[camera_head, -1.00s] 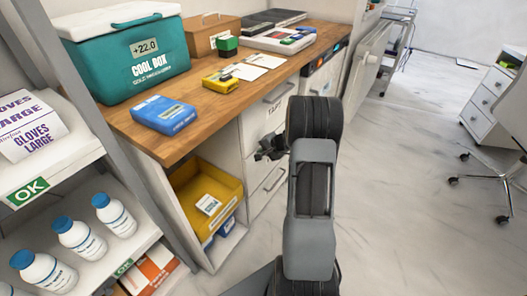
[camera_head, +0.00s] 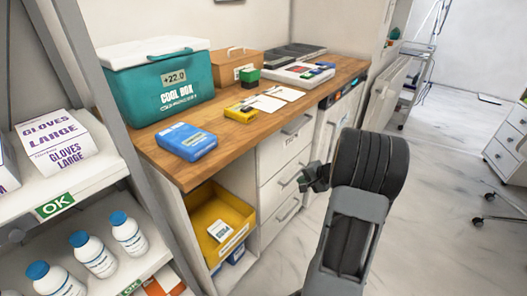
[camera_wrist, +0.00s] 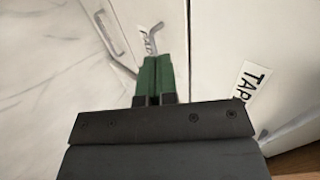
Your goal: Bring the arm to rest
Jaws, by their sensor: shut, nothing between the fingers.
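My gripper (camera_wrist: 155,80) shows in the wrist view with its two green fingers together and nothing between them. It faces the white drawer fronts (camera_wrist: 215,60) of the counter. In the head view my gripper (camera_head: 312,178) is small and dark, partly hidden by my arm's thick dark wrist joint. It hangs in front of the drawers, below the worktop's level. My arm (camera_head: 352,225) reaches up from the bottom of the picture, bent at the dark joint.
The wooden worktop (camera_head: 222,130) carries a teal cool box (camera_head: 160,85), a blue packet (camera_head: 186,141) and a yellow box (camera_head: 241,113). A yellow bin (camera_head: 222,215) stands in the open compartment below. A shelf with white bottles (camera_head: 95,255) is at left. The floor at right (camera_head: 440,180) is mostly clear.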

